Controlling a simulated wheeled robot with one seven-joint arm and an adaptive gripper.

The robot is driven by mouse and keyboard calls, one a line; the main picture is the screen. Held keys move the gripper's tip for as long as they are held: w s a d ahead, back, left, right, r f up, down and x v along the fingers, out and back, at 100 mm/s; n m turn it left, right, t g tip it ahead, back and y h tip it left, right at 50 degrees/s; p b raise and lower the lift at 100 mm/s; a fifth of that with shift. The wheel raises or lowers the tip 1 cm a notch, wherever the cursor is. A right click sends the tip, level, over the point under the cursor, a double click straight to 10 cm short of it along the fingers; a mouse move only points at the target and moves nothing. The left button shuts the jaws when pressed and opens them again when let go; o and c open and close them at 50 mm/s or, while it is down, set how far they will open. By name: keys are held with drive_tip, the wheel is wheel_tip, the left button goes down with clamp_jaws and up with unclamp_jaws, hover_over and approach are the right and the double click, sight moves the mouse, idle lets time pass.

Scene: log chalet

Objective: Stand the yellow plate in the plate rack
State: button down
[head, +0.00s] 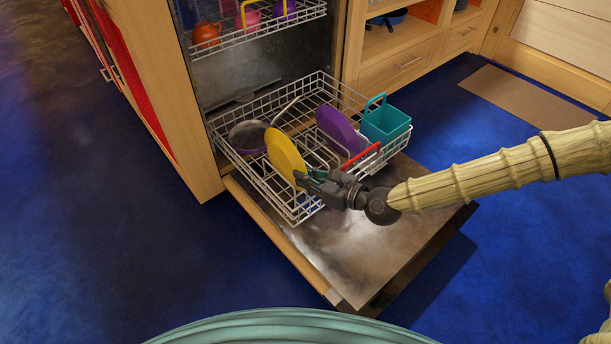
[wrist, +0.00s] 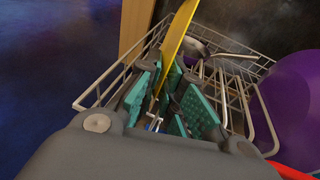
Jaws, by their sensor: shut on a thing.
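The yellow plate (head: 285,154) stands on edge, slightly tilted, in the lower dishwasher rack (head: 262,186), left of the middle. My gripper (head: 308,178) reaches in from the right at the plate's lower right edge. In the wrist view the plate (wrist: 178,42) shows edge-on between the teal finger pads of my gripper (wrist: 168,100), which is shut on it. The plate's lower edge is hidden in the head view, so I cannot tell whether it sits between tines or rests on the rack floor.
A purple plate (head: 339,130) stands right of the yellow one. A grey pan (head: 248,136) lies at the rack's left, and a teal basket (head: 385,123) is at its right. The upper rack (head: 262,30) holds cups. The open dishwasher door (head: 365,245) lies below.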

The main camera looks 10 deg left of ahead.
idle(0.3)
drive_tip(key=c, duration=1.5)
unclamp_jaws()
drive_tip(key=shift+d, duration=0.1)
drive_tip(key=shift+v, duration=5.95)
drive_tip(key=shift+s, duration=0.1)
